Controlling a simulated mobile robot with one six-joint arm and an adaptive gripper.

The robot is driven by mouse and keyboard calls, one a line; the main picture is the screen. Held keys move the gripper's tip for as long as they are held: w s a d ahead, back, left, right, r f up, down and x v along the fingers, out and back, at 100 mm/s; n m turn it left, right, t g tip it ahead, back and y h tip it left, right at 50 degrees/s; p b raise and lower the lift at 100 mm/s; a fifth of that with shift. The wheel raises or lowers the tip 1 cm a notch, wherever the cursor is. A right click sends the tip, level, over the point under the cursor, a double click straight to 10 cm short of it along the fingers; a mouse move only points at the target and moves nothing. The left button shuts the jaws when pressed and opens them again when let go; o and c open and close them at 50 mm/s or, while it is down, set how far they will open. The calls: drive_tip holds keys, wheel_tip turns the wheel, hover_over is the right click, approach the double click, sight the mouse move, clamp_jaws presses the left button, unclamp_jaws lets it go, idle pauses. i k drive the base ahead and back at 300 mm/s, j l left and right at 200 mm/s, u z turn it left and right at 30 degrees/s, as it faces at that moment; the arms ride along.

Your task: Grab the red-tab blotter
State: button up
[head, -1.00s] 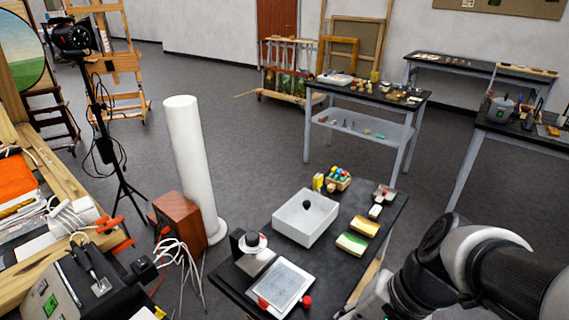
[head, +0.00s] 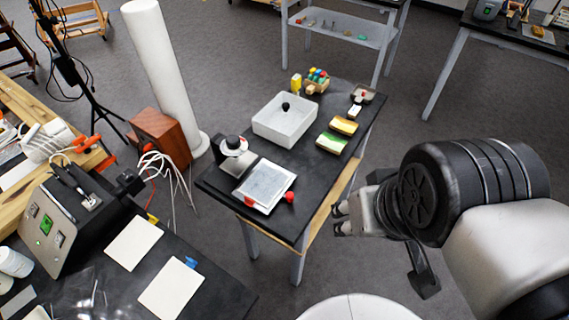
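A pale grey sheet in a white frame (head: 265,184) lies flat at the near left of the dark middle table. A small red tab (head: 250,202) shows at its front left edge and a round red knob (head: 289,197) at its right corner; this looks like the red-tab blotter, but I cannot tell sheet from frame. Two other white blotters lie on the near left dark table, one with a yellow tab (head: 137,240) and one with a blue tab (head: 171,290). My gripper (head: 340,219) is right of the middle table, apart from it, its fingers spread and empty.
A white box (head: 284,121), green-yellow sponges (head: 337,134) and a block of coloured pegs (head: 316,80) fill the table's back. A white column (head: 165,75) and wooden box (head: 166,138) stand left.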

sight(264, 184)
drive_tip(key=i+u, duration=0.15)
drive_tip(key=u, duration=0.25)
drive_tip(key=i+l+u, duration=0.1)
drive_tip(key=u, duration=0.25)
drive_tip(key=i+l+u, duration=0.1)
drive_tip(key=u, duration=0.3)
